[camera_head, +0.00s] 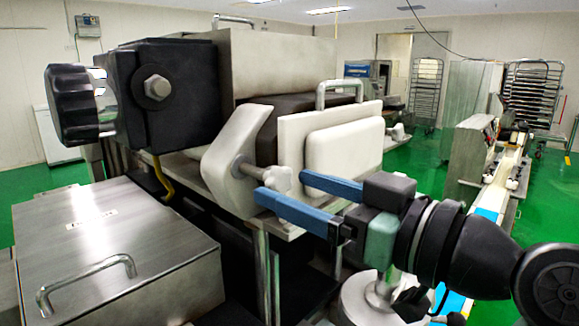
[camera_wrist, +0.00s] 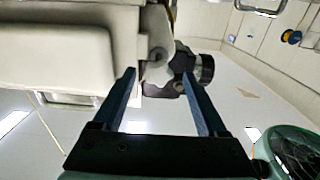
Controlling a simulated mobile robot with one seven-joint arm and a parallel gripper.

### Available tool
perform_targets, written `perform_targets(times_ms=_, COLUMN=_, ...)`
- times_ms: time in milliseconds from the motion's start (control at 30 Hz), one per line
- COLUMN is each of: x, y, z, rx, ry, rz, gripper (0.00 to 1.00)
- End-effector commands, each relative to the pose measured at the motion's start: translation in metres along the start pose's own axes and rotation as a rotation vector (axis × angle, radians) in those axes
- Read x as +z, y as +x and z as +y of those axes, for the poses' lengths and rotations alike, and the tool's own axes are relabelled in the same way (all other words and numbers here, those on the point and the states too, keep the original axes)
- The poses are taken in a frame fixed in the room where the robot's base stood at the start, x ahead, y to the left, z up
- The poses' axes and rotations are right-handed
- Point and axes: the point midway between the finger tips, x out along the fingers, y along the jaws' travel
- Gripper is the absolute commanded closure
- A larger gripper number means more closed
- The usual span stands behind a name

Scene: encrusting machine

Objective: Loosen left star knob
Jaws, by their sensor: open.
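The left star knob (camera_head: 279,178) is a small pale grey knob on a threaded rod through a white angled bracket (camera_head: 232,155). In the head view it sits at the front of the machine, close to my fingertips. My gripper (camera_head: 281,186) is open, with its two blue fingers pointing at the knob, one tip on each side of it in the picture. In the wrist view the knob (camera_wrist: 157,57) shows as a grey rounded shape just beyond the gap between the fingertips (camera_wrist: 158,73). I see no clear contact.
A white block (camera_head: 343,150) with a metal handle stands right of the knob. A black housing with a large ribbed black knob (camera_head: 75,102) is at the upper left. A steel box lid (camera_head: 110,245) with a handle lies lower left. Green floor is open beyond.

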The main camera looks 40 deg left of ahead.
Motion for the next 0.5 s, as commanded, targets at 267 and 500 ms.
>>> perform_targets(times_ms=267, x=0.0, y=0.018, z=0.0, rx=0.001, ry=0.001, rz=0.0, gripper=0.25)
perform_targets(times_ms=500, x=0.001, y=0.018, z=0.0, rx=0.001, ry=0.001, rz=0.001, gripper=0.28)
